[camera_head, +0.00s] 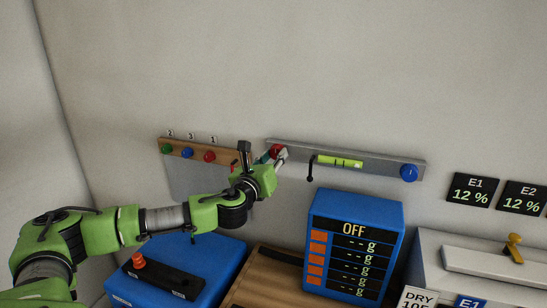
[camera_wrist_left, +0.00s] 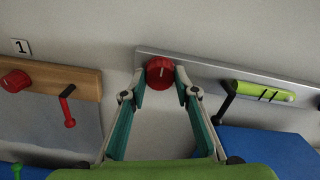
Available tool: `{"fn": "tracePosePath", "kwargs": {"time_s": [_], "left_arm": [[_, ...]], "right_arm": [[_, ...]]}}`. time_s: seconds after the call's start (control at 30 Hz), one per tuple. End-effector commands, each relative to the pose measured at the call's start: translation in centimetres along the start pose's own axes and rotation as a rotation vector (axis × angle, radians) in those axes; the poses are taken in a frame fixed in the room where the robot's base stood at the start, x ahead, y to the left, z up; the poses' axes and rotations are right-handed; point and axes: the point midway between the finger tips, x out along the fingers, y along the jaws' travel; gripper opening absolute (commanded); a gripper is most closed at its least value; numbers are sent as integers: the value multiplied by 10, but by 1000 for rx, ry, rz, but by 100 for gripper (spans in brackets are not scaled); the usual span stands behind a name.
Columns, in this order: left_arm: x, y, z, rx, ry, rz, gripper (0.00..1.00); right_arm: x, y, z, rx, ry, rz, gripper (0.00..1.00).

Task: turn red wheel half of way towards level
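A grey bar (camera_head: 375,166) on the wall has a red wheel (camera_head: 276,150) at its left end, a blue wheel (camera_head: 409,173) at its right end and a green level (camera_head: 340,161) between them. My left gripper (camera_head: 272,153) is at the red wheel and partly hides it. In the left wrist view, the red wheel (camera_wrist_left: 160,72) sits between the fingertips of my left gripper (camera_wrist_left: 161,80), one on each side and very close. I cannot tell whether both fingers press on it. A light mark shows on its face. My right gripper is not in view.
A wooden strip (camera_head: 226,160) on the left carries green, blue and red knobs with number tags. A black lever (camera_head: 310,172) hangs near the level. Below stand a blue box marked OFF (camera_head: 382,210) and a blue unit (camera_head: 221,255).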

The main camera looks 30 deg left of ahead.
Motion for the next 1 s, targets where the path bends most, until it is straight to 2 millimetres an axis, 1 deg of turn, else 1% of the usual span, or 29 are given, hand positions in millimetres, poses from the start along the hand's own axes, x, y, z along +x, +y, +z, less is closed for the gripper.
{"fn": "tracePosePath", "kwargs": {"time_s": [0.27,0.47,0.67,1.0], "left_arm": [[0,0,-1,-28,0,1,6],[0,1,-2,-120,1,1,7],[0,1,-3,-282,1,1,7],[0,1,-4,-606,2,2,7]], "right_arm": [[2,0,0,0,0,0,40],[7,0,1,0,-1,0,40],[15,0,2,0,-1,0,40],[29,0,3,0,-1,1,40]]}}
